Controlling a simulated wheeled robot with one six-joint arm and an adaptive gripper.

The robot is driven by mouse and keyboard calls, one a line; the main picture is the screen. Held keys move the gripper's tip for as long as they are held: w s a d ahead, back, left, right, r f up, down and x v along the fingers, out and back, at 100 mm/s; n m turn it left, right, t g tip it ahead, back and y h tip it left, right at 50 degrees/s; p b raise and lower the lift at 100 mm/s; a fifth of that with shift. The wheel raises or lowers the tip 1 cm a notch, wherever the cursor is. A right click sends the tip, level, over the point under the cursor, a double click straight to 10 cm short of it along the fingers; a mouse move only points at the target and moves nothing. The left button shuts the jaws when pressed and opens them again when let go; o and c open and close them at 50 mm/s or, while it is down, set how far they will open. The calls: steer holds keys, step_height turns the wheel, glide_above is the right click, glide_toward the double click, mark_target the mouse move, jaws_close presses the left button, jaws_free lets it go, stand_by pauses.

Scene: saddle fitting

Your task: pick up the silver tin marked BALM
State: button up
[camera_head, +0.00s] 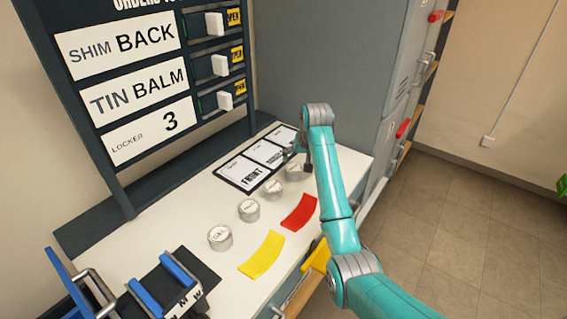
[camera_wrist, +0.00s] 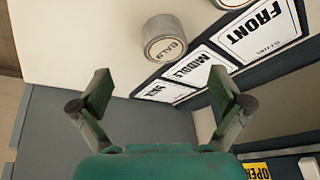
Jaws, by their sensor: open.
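The silver tin marked BALM (camera_wrist: 165,40) shows at the top middle of the wrist view, upright on the white counter, its label upside down. In the head view, the far end tin (camera_head: 294,173), by my gripper (camera_head: 299,160), appears to be this one; its label is too small to read there. My gripper, also in the wrist view (camera_wrist: 160,92), is open and empty. Its two fingers are spread apart, and the tin lies beyond the fingertips, not between them.
Other silver tins (camera_head: 220,237) stand in a row towards the near left. A card panel with FRONT and MIDDLE (camera_head: 242,172) lies behind them. Red (camera_head: 299,212) and yellow (camera_head: 262,255) curved pieces lie in front. An order board (camera_head: 110,110) rises behind; a grey locker (camera_head: 330,60) stands beyond.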

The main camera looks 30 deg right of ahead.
mark_target(294, 168)
steer(key=x, duration=0.3)
steer(key=w+x, duration=0.1)
steer(key=x, duration=0.7)
steer(key=shift+w+r, duration=0.2)
steer(key=shift+r, duration=0.1)
steer(key=c, duration=1.3)
